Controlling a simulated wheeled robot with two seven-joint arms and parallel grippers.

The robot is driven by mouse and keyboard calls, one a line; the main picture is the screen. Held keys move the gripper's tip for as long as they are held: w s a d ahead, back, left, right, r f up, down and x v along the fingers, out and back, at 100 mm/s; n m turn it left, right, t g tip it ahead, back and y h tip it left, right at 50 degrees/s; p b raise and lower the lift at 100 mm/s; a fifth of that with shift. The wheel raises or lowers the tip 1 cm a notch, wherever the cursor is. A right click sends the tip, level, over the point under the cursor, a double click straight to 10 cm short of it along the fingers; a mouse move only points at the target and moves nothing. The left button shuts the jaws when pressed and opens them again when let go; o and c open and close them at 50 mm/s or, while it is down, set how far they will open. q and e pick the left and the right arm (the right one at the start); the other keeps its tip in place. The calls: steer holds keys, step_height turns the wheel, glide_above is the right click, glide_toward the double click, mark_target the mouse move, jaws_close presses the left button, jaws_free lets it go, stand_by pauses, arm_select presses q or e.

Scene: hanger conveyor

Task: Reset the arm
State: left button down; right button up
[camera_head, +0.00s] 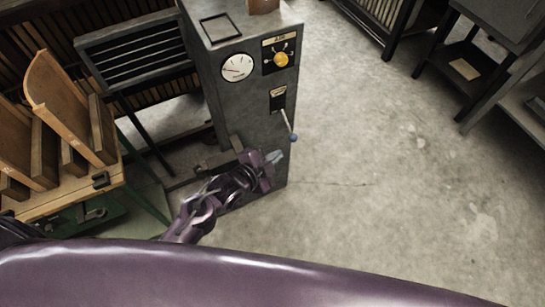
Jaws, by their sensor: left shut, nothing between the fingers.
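My left gripper (272,158) is at the end of my purple left arm, which comes up from the lower left. It is shut and empty, low in front of the grey control cabinet (243,115). The gripper looks apart from the knob. My right gripper is not in view. A large purple part of my own body fills the bottom of the picture.
The cabinet carries a round gauge (237,67) and a yellow dial (281,60). Wooden pieces (62,100) stand on a bench at the left. Dark metal tables (497,32) stand at the upper right. The concrete floor (390,165) is clear at the middle and right.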

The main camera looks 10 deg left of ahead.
arm_select(q)
steer(key=s+a+f+n+g+y, duration=0.1)
steer(key=s+a+f+n+g, duration=0.2)
steer(key=f, duration=0.5)
steer(key=s+a+f+n+y, duration=0.25)
steer(key=s+f, duration=0.25)
steer(key=f, duration=0.4)
steer(key=s+a+f+n+g, duration=0.2)
steer(key=s+a+f, duration=0.15)
steer(key=f, duration=0.45)
steer(key=s+a+f+n+g+y, duration=0.1)
steer(key=s+a+f+n+g, duration=0.1)
steer(key=s+f, duration=0.3)
steer(key=s+a+f+n+g+y, duration=0.1)
steer(key=s+f, duration=0.3)
steer(key=s, duration=0.7)
steer(key=s+a+f+n+g+y, duration=0.1)
steer(key=s+a+f, duration=0.3)
steer(key=s, duration=0.4)
steer(key=shift+s+f+n+g, duration=0.4)
steer(key=shift+f+n+g, duration=0.4)
steer(key=shift+f+n, duration=0.05)
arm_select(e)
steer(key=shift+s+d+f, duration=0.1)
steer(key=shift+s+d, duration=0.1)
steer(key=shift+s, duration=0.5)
arm_select(q)
steer(key=shift+d, duration=0.1)
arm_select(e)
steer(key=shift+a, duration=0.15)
